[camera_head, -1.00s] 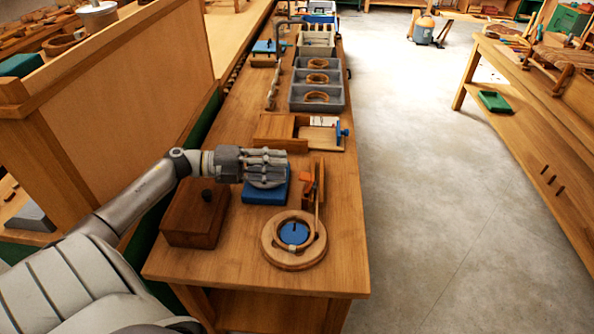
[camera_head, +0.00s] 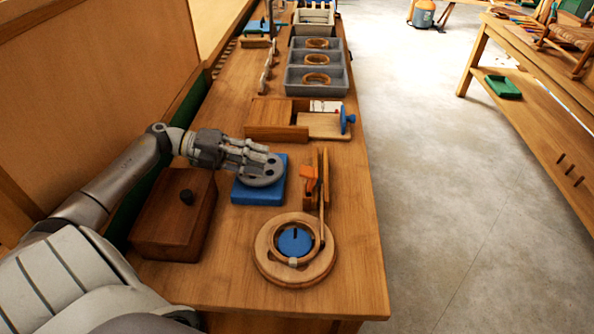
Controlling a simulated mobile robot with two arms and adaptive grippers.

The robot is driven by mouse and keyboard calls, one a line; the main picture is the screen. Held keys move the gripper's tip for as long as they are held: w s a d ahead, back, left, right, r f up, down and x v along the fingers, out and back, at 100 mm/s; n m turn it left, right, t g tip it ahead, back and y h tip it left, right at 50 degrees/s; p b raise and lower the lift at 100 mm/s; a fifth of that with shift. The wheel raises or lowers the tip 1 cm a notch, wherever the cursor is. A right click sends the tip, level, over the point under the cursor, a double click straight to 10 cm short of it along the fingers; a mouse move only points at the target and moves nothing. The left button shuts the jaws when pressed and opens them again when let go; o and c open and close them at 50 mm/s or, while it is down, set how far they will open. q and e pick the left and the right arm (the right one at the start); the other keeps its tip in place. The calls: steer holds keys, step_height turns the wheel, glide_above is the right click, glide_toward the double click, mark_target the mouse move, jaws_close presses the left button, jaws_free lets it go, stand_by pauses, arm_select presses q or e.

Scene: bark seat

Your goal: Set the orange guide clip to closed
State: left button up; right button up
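The orange guide clip (camera_head: 308,177) sits on a small upright wooden stand (camera_head: 323,178) near the front of the bench. Whether the clip is open or closed is too small to tell. My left gripper (camera_head: 268,168) is left of the clip, apart from it, over a blue block with a round grey top (camera_head: 259,192). Its fingers point right toward the clip, and their gap cannot be made out. My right gripper is out of view.
A wooden ring with a blue disc (camera_head: 295,242) lies in front of the clip. A dark wooden box with a knob (camera_head: 174,215) stands at left. Behind are a wooden tray with a blue knob (camera_head: 325,126) and grey bins (camera_head: 317,80). Clear bench lies right of the clip.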

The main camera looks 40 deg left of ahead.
mark_target(300, 170)
arm_select(q)
steer(key=p+x, duration=0.1)
steer(key=x, duration=0.8)
steer(key=shift+d+r+p, duration=0.15)
steer(key=shift+d+p, duration=0.2)
steer(key=shift+p, duration=0.05)
steer(key=shift+w+d+f, duration=0.2)
steer(key=shift+w+d, duration=0.05)
steer(key=shift+d, duration=0.2)
jaws_close()
